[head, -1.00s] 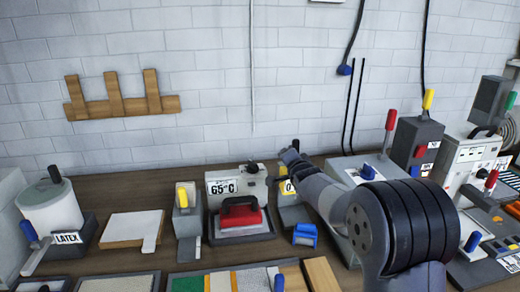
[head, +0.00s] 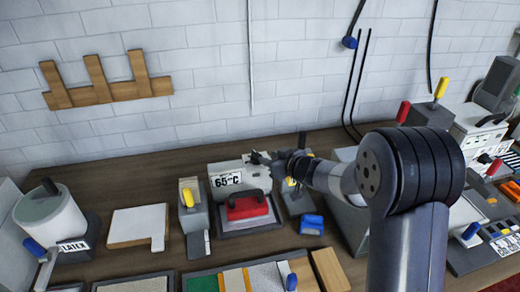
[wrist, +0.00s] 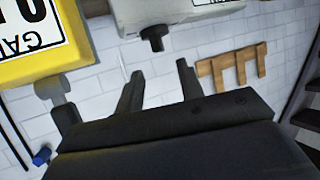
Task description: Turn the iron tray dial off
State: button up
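The iron tray (head: 232,230) holds a red iron (head: 248,208) and has a pale control box (head: 222,168) behind it, with a label reading 65°C. The dial is a small black knob at the box's upper right in the head view, mostly hidden there behind my gripper (head: 262,158). In the wrist view the dial (wrist: 152,40) sticks out of the pale box (wrist: 180,12). My gripper (wrist: 159,85) is open and empty there. Its two fingers point toward the dial, which lies just beyond the fingertips, between them and apart from them.
A yellow device with a label (wrist: 40,45) stands close beside my gripper in the wrist view. A blue block (head: 312,224) sits right of the tray. A grey holder with a yellow top (head: 190,195) stands left of it. A wooden rack (head: 110,90) hangs on the wall.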

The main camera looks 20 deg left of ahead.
aim_at(257, 153)
jog(key=x, duration=0.9)
jog(key=shift+d+f, duration=0.1)
grip_shut()
